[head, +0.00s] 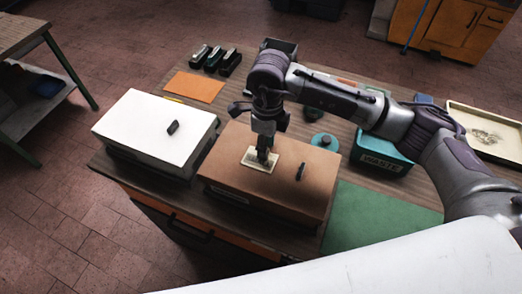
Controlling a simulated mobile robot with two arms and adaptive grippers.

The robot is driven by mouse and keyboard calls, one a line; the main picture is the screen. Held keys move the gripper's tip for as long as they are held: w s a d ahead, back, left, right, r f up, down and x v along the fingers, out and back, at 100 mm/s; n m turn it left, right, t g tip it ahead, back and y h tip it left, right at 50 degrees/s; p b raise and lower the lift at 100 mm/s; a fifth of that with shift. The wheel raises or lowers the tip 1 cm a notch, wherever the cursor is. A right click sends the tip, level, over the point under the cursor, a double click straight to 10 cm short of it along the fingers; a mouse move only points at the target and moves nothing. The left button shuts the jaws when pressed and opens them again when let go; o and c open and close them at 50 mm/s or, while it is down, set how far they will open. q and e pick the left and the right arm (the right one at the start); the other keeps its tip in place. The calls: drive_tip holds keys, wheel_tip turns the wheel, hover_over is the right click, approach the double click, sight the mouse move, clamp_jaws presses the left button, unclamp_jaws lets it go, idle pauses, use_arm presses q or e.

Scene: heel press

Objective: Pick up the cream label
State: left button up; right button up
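The cream label (250,161) is a small pale rectangle lying on top of the brown box (227,173), left of the box's middle. My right gripper (263,158) points down right over the label, its fingertips at or just above the label's right part. The fingers cover some of the label. I cannot tell whether they touch it or how far apart they are. My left gripper is not in view.
A white-topped box (140,128) stands left of the brown box. A dark handle-like piece (300,172) sits on the brown box, right of the label. A teal WASTE bin (382,162), a cream tray (456,119) and a green mat (370,222) are to the right. Staplers (214,60) stand behind.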

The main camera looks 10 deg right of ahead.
drive_tip(key=shift+f, duration=0.2)
clamp_jaws()
drive_tip(key=shift+r, duration=0.1)
